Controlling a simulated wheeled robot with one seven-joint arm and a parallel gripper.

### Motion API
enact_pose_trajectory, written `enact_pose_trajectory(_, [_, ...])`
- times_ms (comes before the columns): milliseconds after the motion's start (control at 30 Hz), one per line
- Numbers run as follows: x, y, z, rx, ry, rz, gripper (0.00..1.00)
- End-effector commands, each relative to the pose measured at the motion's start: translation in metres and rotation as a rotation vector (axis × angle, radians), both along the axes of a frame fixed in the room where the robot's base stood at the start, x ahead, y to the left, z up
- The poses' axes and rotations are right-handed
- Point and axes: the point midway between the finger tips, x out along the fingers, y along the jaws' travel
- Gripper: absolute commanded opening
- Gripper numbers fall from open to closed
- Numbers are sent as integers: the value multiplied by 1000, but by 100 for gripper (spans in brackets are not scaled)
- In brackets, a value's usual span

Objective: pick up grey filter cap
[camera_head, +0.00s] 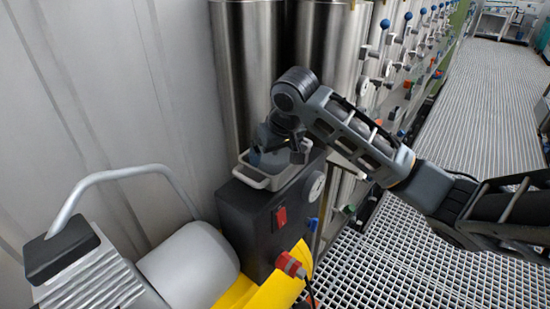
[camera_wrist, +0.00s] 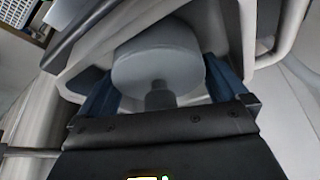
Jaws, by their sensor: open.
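The grey filter cap (camera_wrist: 158,65) is a round, light grey disc with a short darker stem toward my gripper in the wrist view. My gripper (camera_wrist: 160,92) is open, with one blue finger on each side of the cap. Whether the fingers touch it I cannot tell. In the head view my gripper (camera_head: 278,148) points down over a light grey tray (camera_head: 262,181) on a black box. The cap cannot be made out there, as my gripper and wrist cover that spot.
The black box (camera_head: 250,218) has a red switch and a gauge. Steel cylinders (camera_head: 245,70) stand close behind my gripper. A machine with a curved handle (camera_head: 120,175) is at the lower left. The grated floor (camera_head: 480,90) at right is mostly clear.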

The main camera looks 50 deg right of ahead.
Motion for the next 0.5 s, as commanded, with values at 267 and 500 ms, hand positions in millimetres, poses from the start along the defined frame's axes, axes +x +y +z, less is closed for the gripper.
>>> enact_pose_trajectory(267, [0, 0, 0, 0, 0, 0, 78])
enact_pose_trajectory(500, [0, 0, 0, 0, 0, 0, 63])
